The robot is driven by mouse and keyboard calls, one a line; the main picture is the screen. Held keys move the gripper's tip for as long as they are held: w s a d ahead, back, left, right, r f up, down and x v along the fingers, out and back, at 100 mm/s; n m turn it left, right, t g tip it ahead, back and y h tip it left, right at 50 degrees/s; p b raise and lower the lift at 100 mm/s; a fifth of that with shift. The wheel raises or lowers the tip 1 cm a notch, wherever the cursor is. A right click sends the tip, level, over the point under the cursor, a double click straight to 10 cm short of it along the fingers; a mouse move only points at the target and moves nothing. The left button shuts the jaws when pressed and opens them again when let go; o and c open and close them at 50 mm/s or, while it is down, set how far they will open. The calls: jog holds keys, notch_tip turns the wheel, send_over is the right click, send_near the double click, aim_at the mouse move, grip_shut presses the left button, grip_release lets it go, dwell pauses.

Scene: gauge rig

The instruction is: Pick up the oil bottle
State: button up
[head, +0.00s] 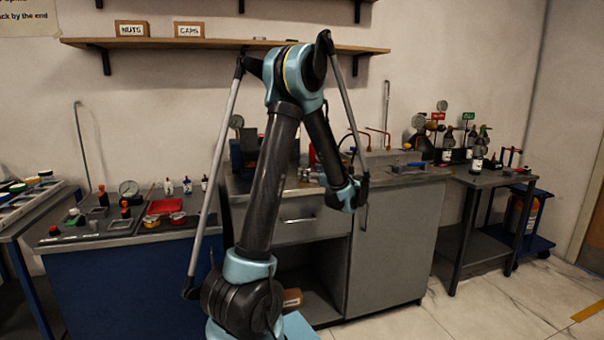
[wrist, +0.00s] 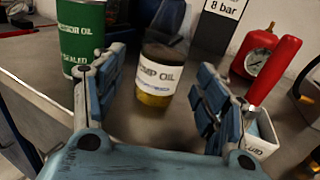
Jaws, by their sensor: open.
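The oil bottle (wrist: 156,76) stands upright on the grey metal worktop in the wrist view. It has dark glass, amber liquid at the bottom and a white label ending in "MP OIL". My gripper (wrist: 161,62) is open, with one blue-grey finger on each side of the bottle in the picture. The bottle shows between the fingers, and I see no grip on it. In the head view my arm reaches over the middle bench, and its wrist hides the fingertips. I cannot make out this bottle there.
A green compressor oil can (wrist: 81,38) stands close left of the bottle. A red gauge (wrist: 257,55), a red handle (wrist: 274,70) and a white box (wrist: 262,135) are to the right. A dark "8 bar" sign (wrist: 214,28) is behind. Several bottles (head: 478,152) stand on the right table.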

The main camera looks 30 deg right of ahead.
jog(key=shift+w+a+r, duration=0.1)
jog(key=shift+w+a, duration=0.1)
jog(key=shift+w, duration=1.1)
jog(key=shift+w+a+r, duration=0.1)
jog(key=shift+w+a, duration=0.05)
jog(key=shift+w, duration=1.15)
jog(key=shift+c, duration=0.6)
jog(key=c, duration=1.1)
